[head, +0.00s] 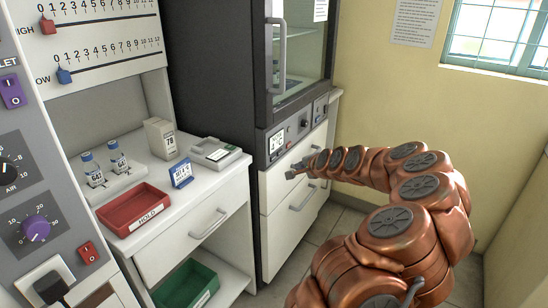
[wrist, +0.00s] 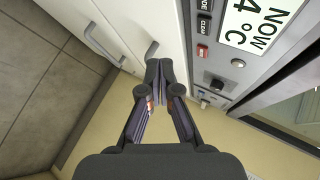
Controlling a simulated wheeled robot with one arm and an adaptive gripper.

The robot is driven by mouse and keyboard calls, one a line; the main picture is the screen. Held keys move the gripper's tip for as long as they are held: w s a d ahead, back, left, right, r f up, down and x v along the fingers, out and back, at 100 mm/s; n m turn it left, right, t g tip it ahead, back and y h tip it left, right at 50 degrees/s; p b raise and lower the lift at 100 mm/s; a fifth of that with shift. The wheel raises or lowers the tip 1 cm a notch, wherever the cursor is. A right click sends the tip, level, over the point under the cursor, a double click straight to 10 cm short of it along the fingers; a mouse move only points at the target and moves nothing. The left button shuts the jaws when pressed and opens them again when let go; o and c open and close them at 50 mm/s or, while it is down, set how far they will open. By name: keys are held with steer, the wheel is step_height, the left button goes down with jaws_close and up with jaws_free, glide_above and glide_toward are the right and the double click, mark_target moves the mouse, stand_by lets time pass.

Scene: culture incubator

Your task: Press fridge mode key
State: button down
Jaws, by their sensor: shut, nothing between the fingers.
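The dark fridge cabinet (head: 215,75) has a glass door and a control panel (head: 292,132) below it. In the wrist view the panel's display (wrist: 258,24) reads "NOW 4°C". Beside it are a dark key that appears to be the mode key (wrist: 206,5), near the top edge, and a key marked CLEAR (wrist: 204,25). My gripper (head: 291,174) is shut and empty, just below the panel in front of the white drawers. In the wrist view its fingertips (wrist: 165,64) are left of the panel, apart from the keys.
White drawers (head: 280,183) with bar handles lie under the panel, close to my gripper. Left is a white bench with a red HOLD tray (head: 158,219), bottles, a blue-framed sign (head: 181,173) and a green tray (head: 186,290) below. The tiled floor (wrist: 45,75) is clear.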

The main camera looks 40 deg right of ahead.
mark_target(273, 158)
steer(key=w+a+p, duration=0.2)
steer(key=w, duration=0.5)
steer(key=shift+w, duration=0.1)
stand_by(1.5)
steer(key=shift+w+a, duration=0.15)
steer(key=shift+w, duration=0.1)
steer(key=shift+w+a, duration=0.1)
steer(key=shift+w, duration=0.25)
stand_by(0.8)
steer(key=shift+s, duration=0.2)
steer(key=shift+s+d, duration=0.2)
steer(key=shift+s, duration=0.35)
